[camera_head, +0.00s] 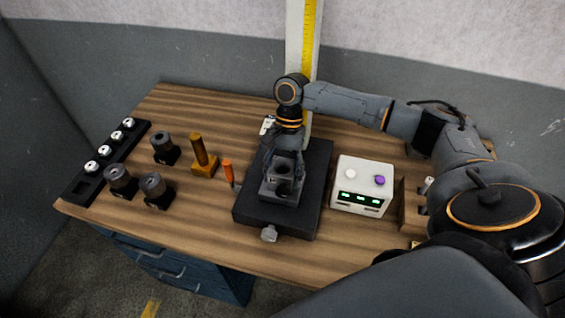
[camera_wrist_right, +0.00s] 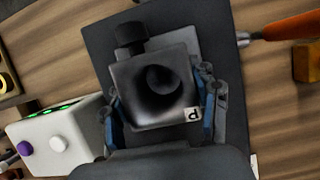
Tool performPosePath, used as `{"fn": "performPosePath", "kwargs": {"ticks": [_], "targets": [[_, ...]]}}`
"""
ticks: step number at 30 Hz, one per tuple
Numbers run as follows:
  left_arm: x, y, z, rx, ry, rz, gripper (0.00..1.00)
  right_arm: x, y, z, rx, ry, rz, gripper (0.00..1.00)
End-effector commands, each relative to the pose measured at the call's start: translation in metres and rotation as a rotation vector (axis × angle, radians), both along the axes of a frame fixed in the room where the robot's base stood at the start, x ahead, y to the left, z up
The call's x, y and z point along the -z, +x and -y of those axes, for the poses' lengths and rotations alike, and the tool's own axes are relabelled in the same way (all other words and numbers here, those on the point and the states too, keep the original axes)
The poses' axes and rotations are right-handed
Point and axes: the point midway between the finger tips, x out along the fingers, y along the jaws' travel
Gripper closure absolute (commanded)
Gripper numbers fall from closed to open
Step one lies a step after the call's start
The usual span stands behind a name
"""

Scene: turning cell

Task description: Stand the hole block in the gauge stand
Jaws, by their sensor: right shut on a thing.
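The hole block (camera_wrist_right: 130,100) is a grey square block with a dark round hole and a small letter label at one corner. My right gripper (camera_wrist_right: 160,104) has a finger on each of two opposite sides of it. In the head view my right gripper (camera_head: 284,160) points down, with the block (camera_head: 281,187) over the black base plate (camera_head: 306,200), which I take to be the gauge stand. A lighter grey plate (camera_wrist_right: 181,47) shows beneath the block. I cannot tell whether the block touches the stand. My left gripper is not in view.
A white box (camera_head: 361,187) with green displays stands right of the stand. A black rack (camera_head: 80,187) lies at the table's left edge.

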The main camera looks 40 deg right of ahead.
Motion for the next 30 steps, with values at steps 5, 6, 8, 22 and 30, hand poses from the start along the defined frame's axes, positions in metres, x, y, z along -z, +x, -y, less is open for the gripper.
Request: {"fn": "performPosePath", "kwargs": {"ticks": [5,6,8,22,30], "targets": [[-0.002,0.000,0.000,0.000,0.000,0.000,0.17,0.000,0.001,-0.001,0.001,0.003,0.004,1.00],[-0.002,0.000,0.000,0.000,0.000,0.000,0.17,0.001,0.001,-0.001,0.001,0.003,0.004,1.00],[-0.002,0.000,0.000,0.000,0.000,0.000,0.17,0.002,0.002,-0.001,0.001,0.003,0.005,1.00],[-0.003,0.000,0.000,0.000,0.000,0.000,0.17,0.009,0.000,-0.001,-0.002,0.003,0.002,1.00],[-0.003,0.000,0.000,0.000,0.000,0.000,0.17,0.010,-0.001,-0.001,-0.002,0.001,0.000,0.14]]}}
